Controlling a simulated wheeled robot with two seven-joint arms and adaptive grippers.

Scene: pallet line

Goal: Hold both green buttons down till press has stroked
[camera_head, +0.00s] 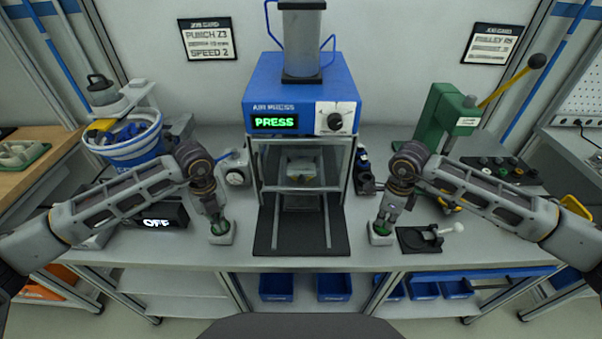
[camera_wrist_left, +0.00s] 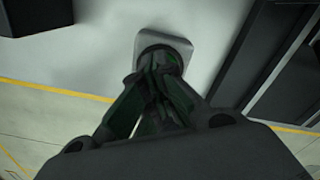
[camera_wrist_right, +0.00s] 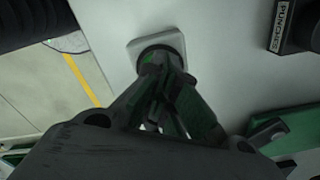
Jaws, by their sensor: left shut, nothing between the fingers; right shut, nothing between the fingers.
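The blue air press (camera_head: 292,92) stands at the back centre of the bench, its display lit green with "PRESS". A light part shows inside behind its clear front. The left green button, in a pale square housing (camera_head: 221,238), is left of the press; my left gripper (camera_head: 218,224) is shut with its fingertips on it. The right green button, in a similar housing (camera_head: 381,238), is right of the press; my right gripper (camera_head: 383,224) is shut with its tips on it. Both wrist views show fingertips covering most of the button; how deep each is pressed cannot be told.
A dark panel reading "OFF" (camera_head: 160,216) is left of the left button. A black fixture with a white-knobbed lever (camera_head: 420,238) sits right of the right button. A green hand press (camera_head: 440,118) and a blue-striped bucket (camera_head: 126,140) stand further back. Dark rails extend between the buttons.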

